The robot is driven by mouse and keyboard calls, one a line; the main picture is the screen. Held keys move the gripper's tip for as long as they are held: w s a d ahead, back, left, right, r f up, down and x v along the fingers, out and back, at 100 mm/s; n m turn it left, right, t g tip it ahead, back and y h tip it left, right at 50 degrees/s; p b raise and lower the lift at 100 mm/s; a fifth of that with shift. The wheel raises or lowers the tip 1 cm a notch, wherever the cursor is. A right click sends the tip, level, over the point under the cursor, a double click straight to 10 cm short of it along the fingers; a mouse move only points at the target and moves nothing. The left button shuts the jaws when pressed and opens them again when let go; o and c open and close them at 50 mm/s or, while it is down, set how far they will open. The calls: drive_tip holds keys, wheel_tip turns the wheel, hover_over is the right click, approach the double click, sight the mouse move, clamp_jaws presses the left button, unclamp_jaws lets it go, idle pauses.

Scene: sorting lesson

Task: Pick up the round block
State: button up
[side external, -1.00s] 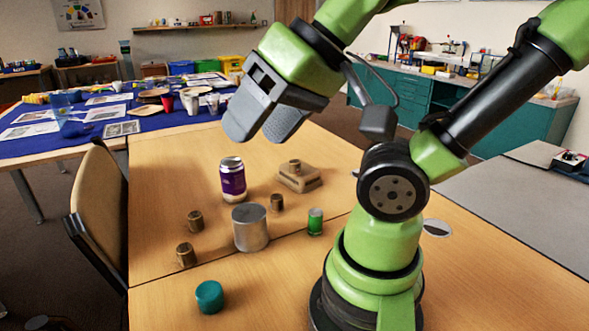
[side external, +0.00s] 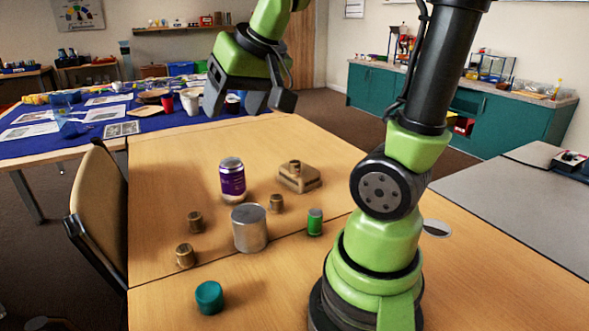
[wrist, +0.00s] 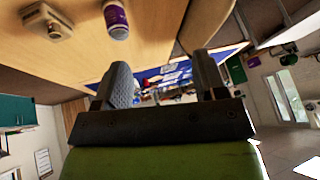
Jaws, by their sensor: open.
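Several round pieces stand on the wooden table, and I cannot tell which is the round block. A teal short cylinder (side external: 209,297) is at the front. A green cylinder (side external: 315,222) stands near my base. A large grey cylinder (side external: 249,230) is in the middle. Small brown cylinders stand around it: one at left (side external: 195,221), one in front (side external: 185,255), one behind (side external: 276,203). My gripper (side external: 235,100) is open and empty, high above the table's far part, away from all of them. Its two fingers (wrist: 162,68) show apart in the wrist view.
A purple and white can (side external: 232,180) stands behind the grey cylinder; it also shows in the wrist view (wrist: 116,18). A tan block with a knob (side external: 299,180) lies to its right. A chair (side external: 98,210) is at the left edge. The table's far part is clear.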

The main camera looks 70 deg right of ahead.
drive_tip(key=w+d+f+m+g+h, duration=0.1)
drive_tip(key=d+f, duration=0.2)
drive_tip(key=d, duration=0.4)
drive_tip(key=w+d+f+m+g+h, duration=0.1)
drive_tip(key=w+d+f, duration=0.15)
drive_tip(key=d, duration=0.45)
drive_tip(key=m+g, duration=0.2)
approach(294, 162)
drive_tip(key=shift+h, duration=0.4)
drive_tip(key=x, duration=0.2)
drive_tip(key=a+x, duration=0.1)
drive_tip(key=x, duration=0.1)
drive_tip(key=shift+s+d+f, duration=0.15)
drive_tip(key=shift+s+f, duration=0.05)
drive_tip(key=shift+f, duration=0.35)
drive_tip(key=shift+x, duration=2.8)
drive_tip(key=shift+w, duration=0.2)
drive_tip(key=c, duration=1.1)
drive_tip(key=shift+o, duration=0.2)
